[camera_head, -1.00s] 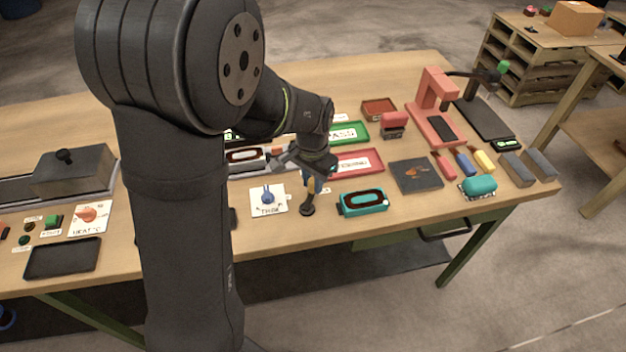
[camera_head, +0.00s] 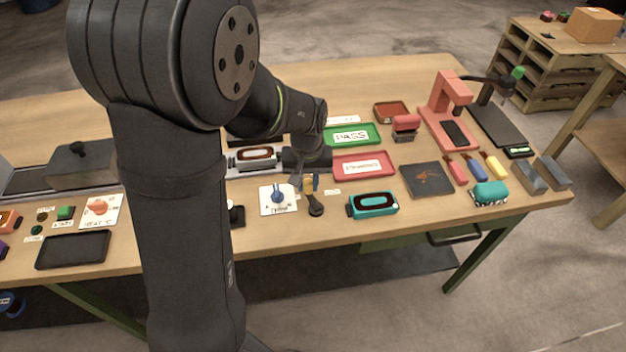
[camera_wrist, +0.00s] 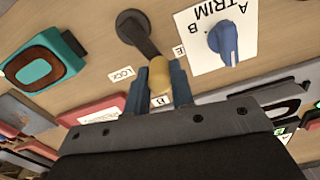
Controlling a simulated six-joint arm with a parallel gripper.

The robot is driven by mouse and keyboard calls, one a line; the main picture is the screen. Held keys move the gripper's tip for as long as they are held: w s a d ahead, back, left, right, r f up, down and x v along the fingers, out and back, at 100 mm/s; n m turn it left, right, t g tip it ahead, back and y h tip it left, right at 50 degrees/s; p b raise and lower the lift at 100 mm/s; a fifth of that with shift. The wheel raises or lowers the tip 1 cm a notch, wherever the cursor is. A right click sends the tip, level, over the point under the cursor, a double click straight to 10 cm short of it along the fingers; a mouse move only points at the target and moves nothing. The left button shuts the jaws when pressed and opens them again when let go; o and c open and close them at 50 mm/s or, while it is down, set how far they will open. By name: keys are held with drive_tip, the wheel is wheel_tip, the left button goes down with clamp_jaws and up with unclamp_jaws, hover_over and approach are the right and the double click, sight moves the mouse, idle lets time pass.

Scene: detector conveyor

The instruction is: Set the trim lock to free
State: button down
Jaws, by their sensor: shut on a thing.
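The trim lock is a dark lever (camera_wrist: 144,40) with a round pivot and a yellow knob (camera_wrist: 160,75) at its end. In the wrist view it points between the LOCK label (camera_wrist: 122,73) and a partly hidden label ending in E (camera_wrist: 180,50). My gripper (camera_wrist: 160,88) is shut on the knob, one blue fingertip on each side. In the head view the lever pivot (camera_head: 316,209) is near the table's front, and my gripper (camera_head: 306,183) is at the knob. The TRIM card (camera_head: 266,207) with its blue pointer knob (camera_wrist: 222,42) lies beside the lever.
A teal device (camera_head: 373,205) sits right of the lever. Behind are a red tray (camera_head: 388,174), a green tray (camera_head: 373,129) and a grey fixture (camera_head: 236,160). A dark square plate (camera_head: 427,180) lies farther right. Bare table lies in front of the lever.

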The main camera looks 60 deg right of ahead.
drive_tip(key=shift+w+a+n, duration=0.15)
drive_tip(key=shift+a+n, duration=0.15)
drive_tip(key=shift+n, duration=0.55)
drive_tip(key=shift+w+a+n, duration=0.1)
drive_tip(key=shift+a+n, duration=0.2)
drive_tip(key=shift+n, duration=0.55)
drive_tip(key=c, duration=1.2)
unclamp_jaws()
drive_tip(key=shift+c, duration=0.2)
drive_tip(key=shift+r, duration=0.1)
wheel_tip(320, 180, up, 17)
drive_tip(key=shift+r, duration=0.15)
wheel_tip(320, 180, down, 18)
drive_tip(key=shift+r, duration=0.25)
drive_tip(key=shift+r, duration=0.1)
